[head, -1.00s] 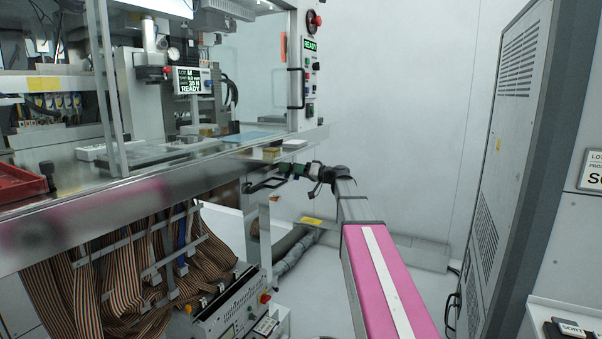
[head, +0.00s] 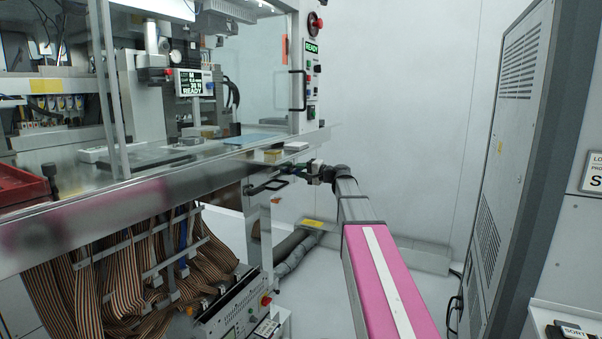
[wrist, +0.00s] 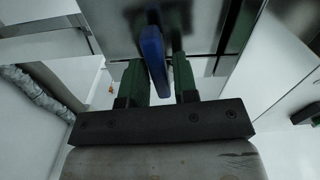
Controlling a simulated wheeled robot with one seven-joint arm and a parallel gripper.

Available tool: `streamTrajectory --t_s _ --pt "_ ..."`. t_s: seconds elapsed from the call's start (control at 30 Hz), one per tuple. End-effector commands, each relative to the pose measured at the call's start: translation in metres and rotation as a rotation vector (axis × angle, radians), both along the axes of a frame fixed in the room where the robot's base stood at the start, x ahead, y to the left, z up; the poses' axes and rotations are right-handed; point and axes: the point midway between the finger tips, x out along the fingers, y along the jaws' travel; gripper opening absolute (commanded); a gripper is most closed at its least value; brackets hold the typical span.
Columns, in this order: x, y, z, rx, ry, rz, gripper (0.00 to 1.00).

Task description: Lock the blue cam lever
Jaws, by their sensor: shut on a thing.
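The blue cam lever (wrist: 153,55) stands between the two green fingers of my gripper (wrist: 160,78) in the wrist view, its upper end near a grey metal surface. My gripper is shut on the lever, though a narrow gap seems to show beside the right finger from this angle. In the head view my gripper (head: 288,171) is small, at the front right edge of the machine's bench, below the glass enclosure. The lever cannot be made out there, and its pivot is hidden in both views.
A black handle (head: 267,187) sticks out under the bench edge (head: 150,193), left of my gripper. Ribbon cables (head: 130,270) hang below. A tall grey cabinet (head: 510,150) stands at the right. Floor between machine and cabinet is partly open.

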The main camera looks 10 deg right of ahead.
Motion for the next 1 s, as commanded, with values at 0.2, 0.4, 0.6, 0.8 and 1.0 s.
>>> streamTrajectory --t_s 0.2,0.4,0.6,0.8,1.0 --pt "0.0003 -0.0006 0.0016 0.05 0.068 -0.002 0.04" --pt "0.0002 -0.0007 0.002 0.068 0.094 -0.002 0.04" --pt "0.0004 -0.0008 0.002 0.071 0.099 -0.002 0.04" --pt "0.0005 -0.0009 0.0019 0.071 0.098 -0.003 0.04" --pt "0.0003 -0.0006 0.002 0.07 0.098 -0.002 0.4"
